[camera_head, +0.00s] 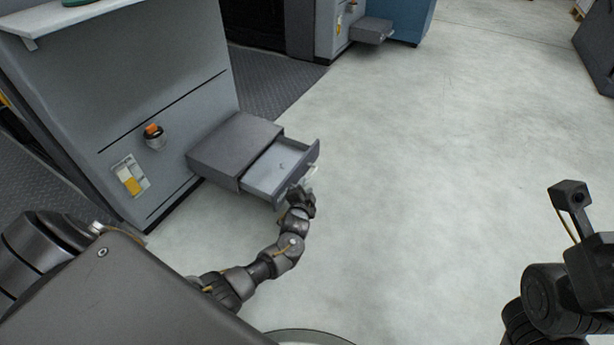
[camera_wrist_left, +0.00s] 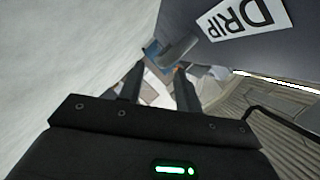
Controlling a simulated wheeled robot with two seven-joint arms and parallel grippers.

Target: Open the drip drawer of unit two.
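The grey drip drawer (camera_head: 272,172) stands part way out of its dark housing (camera_head: 232,148), low on the front of a grey ink unit (camera_head: 150,75). Its inside looks empty. My left gripper (camera_head: 303,194) is at the outer side of the drawer front, close to the pale handle (camera_head: 311,176). In the left wrist view its two fingers (camera_wrist_left: 160,76) are spread, with the grey handle bar (camera_wrist_left: 180,46) at their tips. I see no firm grip on it. A DRIP label (camera_wrist_left: 246,18) is on the drawer front. My right arm shows at lower right; its fingers are out of frame.
An orange-topped knob (camera_head: 154,136) and a yellow-and-white switch plate (camera_head: 130,177) are on the unit's face. Another unit with a grey drawer (camera_head: 371,31) stands at the back. The pale floor (camera_head: 430,150) right of the drawer is clear.

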